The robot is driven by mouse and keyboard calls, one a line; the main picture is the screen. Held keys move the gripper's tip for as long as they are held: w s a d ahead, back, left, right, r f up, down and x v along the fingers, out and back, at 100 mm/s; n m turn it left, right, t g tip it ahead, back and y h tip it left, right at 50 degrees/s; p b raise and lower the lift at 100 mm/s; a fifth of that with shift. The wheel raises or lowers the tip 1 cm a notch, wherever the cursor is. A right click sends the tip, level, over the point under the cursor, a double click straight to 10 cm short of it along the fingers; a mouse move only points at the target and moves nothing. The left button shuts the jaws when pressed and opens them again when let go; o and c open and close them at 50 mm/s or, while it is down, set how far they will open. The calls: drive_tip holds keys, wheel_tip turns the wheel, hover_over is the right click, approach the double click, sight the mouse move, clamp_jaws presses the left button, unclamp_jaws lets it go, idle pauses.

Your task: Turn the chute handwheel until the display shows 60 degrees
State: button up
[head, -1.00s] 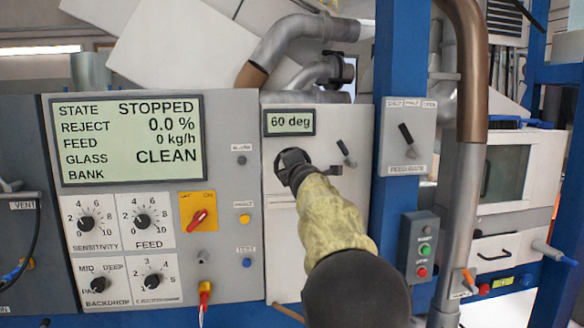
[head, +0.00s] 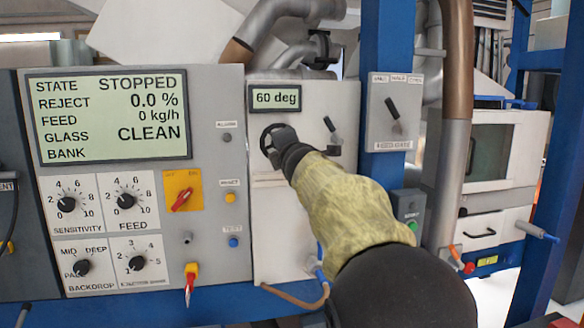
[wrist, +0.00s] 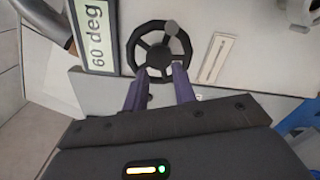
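The small display (head: 275,98) above the handwheel reads "60 deg". It also shows sideways in the wrist view (wrist: 95,35). The black chute handwheel (head: 266,140) is on the white panel, partly hidden by my gripper (head: 283,143) in the head view. In the wrist view the handwheel (wrist: 132,45) shows its spokes, hub and a round grey knob (wrist: 170,28) on the rim. My gripper's two purple fingers (wrist: 159,74) are apart with nothing between them. Their tips are at the near edge of the rim; whether they touch it I cannot tell.
A small lever (head: 331,128) is on the panel right of the handwheel. A blue post (head: 384,45) and a switch box with a lever (head: 394,118) stand further right. A control panel with a large screen (head: 108,117), knobs and a red switch (head: 183,199) is on the left.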

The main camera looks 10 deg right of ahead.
drive_tip(key=s+b, duration=0.3)
drive_tip(key=s, duration=0.7)
drive_tip(key=shift+b, duration=0.3)
